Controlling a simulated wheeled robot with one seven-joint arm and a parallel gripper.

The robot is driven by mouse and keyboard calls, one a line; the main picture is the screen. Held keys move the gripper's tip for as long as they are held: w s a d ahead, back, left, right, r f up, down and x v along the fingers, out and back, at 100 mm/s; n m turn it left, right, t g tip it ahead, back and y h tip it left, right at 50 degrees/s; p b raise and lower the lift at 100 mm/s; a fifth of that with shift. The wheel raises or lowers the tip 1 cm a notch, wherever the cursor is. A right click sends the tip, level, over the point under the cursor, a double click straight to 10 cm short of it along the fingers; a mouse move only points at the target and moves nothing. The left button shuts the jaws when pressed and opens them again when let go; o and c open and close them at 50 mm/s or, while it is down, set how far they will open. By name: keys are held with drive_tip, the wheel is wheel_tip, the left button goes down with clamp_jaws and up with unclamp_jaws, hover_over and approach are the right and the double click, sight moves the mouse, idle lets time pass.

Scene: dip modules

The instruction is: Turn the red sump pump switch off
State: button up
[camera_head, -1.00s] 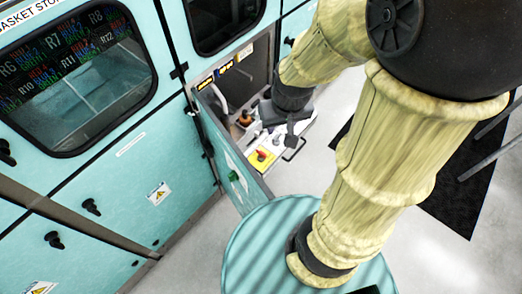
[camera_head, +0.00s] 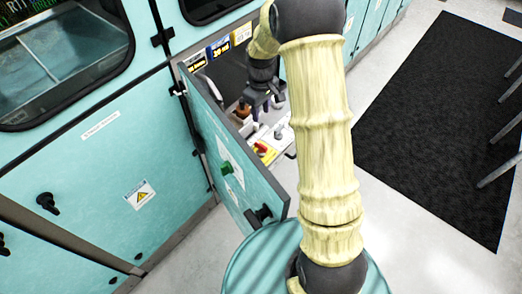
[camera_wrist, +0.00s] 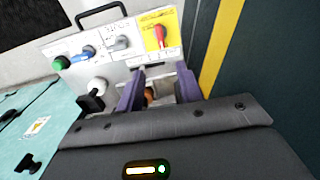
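The red switch (camera_head: 261,147) is a red handle on a yellow plate, on a white panel inside the open cabinet. In the wrist view the red switch (camera_wrist: 159,34) is at the top centre, beyond my fingertips. My gripper (camera_head: 260,103) is inside the cabinet opening, above and behind the switch in the head view. In the wrist view my gripper (camera_wrist: 158,78) has its two purple fingers apart. An orange-brown knob (camera_wrist: 150,94) shows between and below the fingers; I cannot tell whether they touch it. The gripper is not touching the red switch.
Blue (camera_wrist: 86,52), green (camera_wrist: 62,62) and grey (camera_wrist: 121,43) controls sit beside the red switch. A black handle (camera_wrist: 99,14) projects from the panel edge. The open teal door (camera_head: 225,160) stands left of my arm. A black mat (camera_head: 440,120) lies on the floor.

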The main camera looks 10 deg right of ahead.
sight(261, 144)
idle(0.3)
wheel_tip(261, 144, down, 17)
drive_tip(key=shift+f+p, duration=0.2)
drive_tip(key=shift+p, duration=0.5)
clamp_jaws()
